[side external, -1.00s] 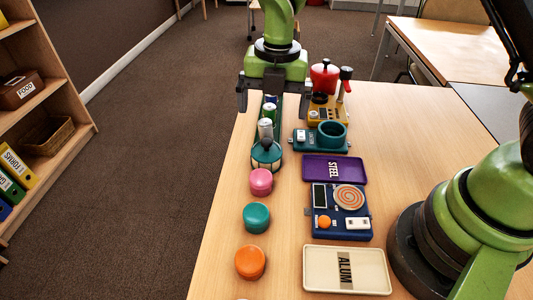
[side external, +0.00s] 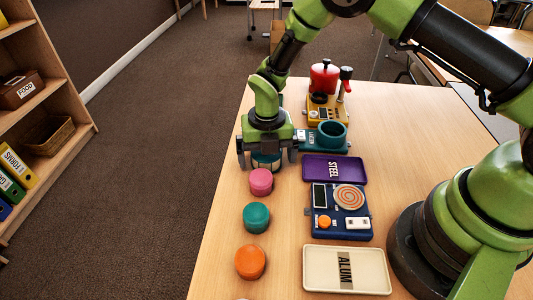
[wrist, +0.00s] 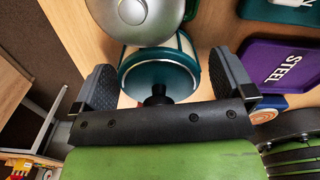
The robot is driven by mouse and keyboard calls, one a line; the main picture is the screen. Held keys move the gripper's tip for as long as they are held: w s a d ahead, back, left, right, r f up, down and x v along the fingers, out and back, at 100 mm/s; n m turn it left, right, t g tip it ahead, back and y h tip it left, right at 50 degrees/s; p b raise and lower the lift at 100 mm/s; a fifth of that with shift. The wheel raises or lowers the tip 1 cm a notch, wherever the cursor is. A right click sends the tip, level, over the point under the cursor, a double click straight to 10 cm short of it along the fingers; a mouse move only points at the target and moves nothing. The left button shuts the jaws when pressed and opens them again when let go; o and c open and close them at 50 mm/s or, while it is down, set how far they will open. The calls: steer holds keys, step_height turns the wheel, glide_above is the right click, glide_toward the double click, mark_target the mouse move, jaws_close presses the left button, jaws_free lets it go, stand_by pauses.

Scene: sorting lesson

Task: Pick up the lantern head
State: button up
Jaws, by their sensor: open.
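The lantern head is a teal dome with cream sides and a black knob. In the side view only its lower part (side external: 266,163) shows under my gripper (side external: 267,155), at the table's left edge. In the wrist view the teal lantern head (wrist: 158,73) lies between my gripper's fingers (wrist: 163,82). The fingers are apart, one on each side of it, with gaps showing. The black knob points towards the gripper's palm. I cannot tell how deep the fingertips reach around it.
A silver-topped can (wrist: 138,12) stands close beside the lantern head. Pink (side external: 261,181), green (side external: 256,217) and orange (side external: 250,262) round pieces line the left edge. To the right lie the purple STEEL tray (side external: 318,178), a blue panel (side external: 341,232) and the cream ALUM tray (side external: 313,270).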

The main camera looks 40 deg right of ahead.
steer(key=shift+f, duration=0.1)
steer(key=shift+c, duration=0.5)
steer(key=c, duration=0.9)
steer(key=shift+r, duration=0.45)
steer(key=r, duration=0.6)
steer(key=d+r, duration=0.1)
steer(key=r, duration=0.1)
steer(key=shift+r, duration=0.4)
steer(key=s+d+r+m, duration=0.1)
steer(key=s+d+m, duration=0.15)
steer(key=d, duration=0.45)
steer(key=s+d+r+m, duration=0.1)
steer(key=s+d+m, duration=0.15)
steer(key=d, duration=0.45)
steer(key=shift+m, duration=0.5)
steer(key=shift+w+d+f, duration=0.15)
steer(key=shift+d+f, duration=0.05)
steer(key=shift+f, duration=1.45)
steer(key=shift+w+d+f, duration=0.1)
steer(key=shift+d+f, duration=0.05)
steer(key=shift+f, duration=1.5)
